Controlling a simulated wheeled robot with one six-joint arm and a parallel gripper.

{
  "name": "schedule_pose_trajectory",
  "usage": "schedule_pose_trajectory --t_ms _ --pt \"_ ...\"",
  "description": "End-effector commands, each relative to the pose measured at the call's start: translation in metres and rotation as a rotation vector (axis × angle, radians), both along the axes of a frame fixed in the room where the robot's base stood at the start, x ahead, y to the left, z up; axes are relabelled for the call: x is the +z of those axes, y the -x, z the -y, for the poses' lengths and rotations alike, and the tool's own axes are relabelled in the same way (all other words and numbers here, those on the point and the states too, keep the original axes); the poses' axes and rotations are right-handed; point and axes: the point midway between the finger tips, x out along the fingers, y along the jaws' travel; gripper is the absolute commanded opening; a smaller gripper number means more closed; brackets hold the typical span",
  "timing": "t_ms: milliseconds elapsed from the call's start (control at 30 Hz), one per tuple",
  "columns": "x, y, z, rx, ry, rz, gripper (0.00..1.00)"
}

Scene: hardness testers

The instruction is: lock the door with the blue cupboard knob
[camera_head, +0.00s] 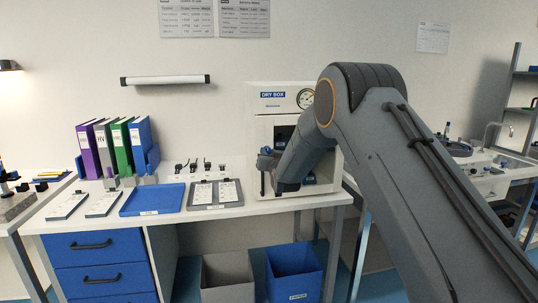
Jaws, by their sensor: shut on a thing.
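The white dry box (262,125) stands at the right end of the worktable, with a blue label and a round gauge at its top. Its front door has a dark window, and my arm hides much of the front. My gripper (267,172) is at the left part of the door front, shut on the blue cupboard knob. The knob is mostly hidden by the gripper. A small blue patch shows at the gripper's upper end, but I cannot tell whether it is the knob. The door looks closed.
The worktable (262,207) holds a blue tray (153,199), a grey tray with white cards (214,207), and several binders (122,147). A grey bin (228,275) and a blue bin (294,273) stand below. A sink bench (490,170) is at the right.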

Motion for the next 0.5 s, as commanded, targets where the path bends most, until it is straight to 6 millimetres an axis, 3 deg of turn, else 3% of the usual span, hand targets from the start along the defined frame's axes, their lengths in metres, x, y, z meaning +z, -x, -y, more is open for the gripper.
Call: schedule_pose_trajectory --t_ms 267,500 --pt "-0.0007 -0.0003 0.0000 0.000 0.076 0.023 0.04" --pt "-0.0009 -0.0006 -0.0001 0.000 0.247 0.073 0.04"
